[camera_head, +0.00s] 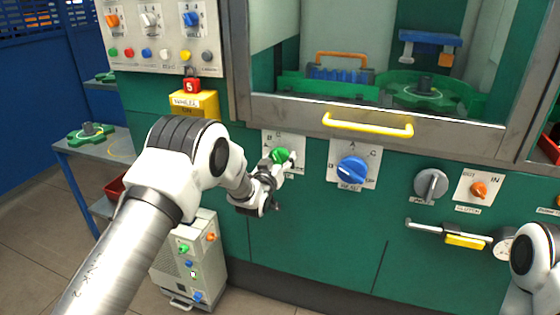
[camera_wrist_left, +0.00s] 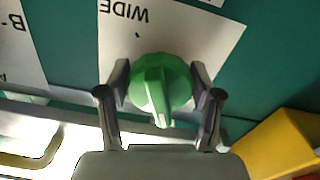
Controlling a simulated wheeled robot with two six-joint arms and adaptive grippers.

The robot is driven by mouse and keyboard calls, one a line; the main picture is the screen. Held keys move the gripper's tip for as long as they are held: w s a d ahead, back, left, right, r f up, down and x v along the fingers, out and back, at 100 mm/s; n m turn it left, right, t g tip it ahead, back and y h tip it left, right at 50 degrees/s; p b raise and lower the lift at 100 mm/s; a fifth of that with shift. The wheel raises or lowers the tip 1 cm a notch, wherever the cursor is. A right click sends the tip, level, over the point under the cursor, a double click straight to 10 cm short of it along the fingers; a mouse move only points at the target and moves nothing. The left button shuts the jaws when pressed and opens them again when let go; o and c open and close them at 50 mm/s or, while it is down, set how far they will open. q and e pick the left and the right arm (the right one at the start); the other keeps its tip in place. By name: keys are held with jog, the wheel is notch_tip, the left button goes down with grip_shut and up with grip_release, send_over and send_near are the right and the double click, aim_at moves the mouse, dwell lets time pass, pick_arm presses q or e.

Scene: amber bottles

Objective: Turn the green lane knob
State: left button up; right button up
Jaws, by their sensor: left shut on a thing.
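The green lane knob (camera_head: 281,155) sits on a white label plate (camera_head: 296,142) on the green machine front, below the window frame. My left gripper (camera_head: 279,168) reaches it from the lower left and is shut on it. In the left wrist view the knob (camera_wrist_left: 160,84) lies between the two fingers (camera_wrist_left: 160,88), one on each side. Its raised ridge points towards the bottom of that picture, tilted slightly. The word WIDE (camera_wrist_left: 124,11) shows on the plate. My right gripper is out of view; only part of my right arm shows at the right edge.
A large blue knob (camera_head: 352,170) is just right of the green one. A grey knob (camera_head: 431,184) and an orange knob (camera_head: 479,190) are further right. A yellow handle (camera_head: 368,124) juts out above.

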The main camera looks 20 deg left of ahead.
pick_arm(q)
jog(key=shift+n+b, duration=0.55)
jog(key=shift+n, duration=1.45)
jog(key=shift+r, duration=0.1)
jog(key=o, duration=1.1)
jog(key=shift+o, duration=0.2)
jog(key=s, duration=1.2)
jog(key=shift+a, duration=0.2)
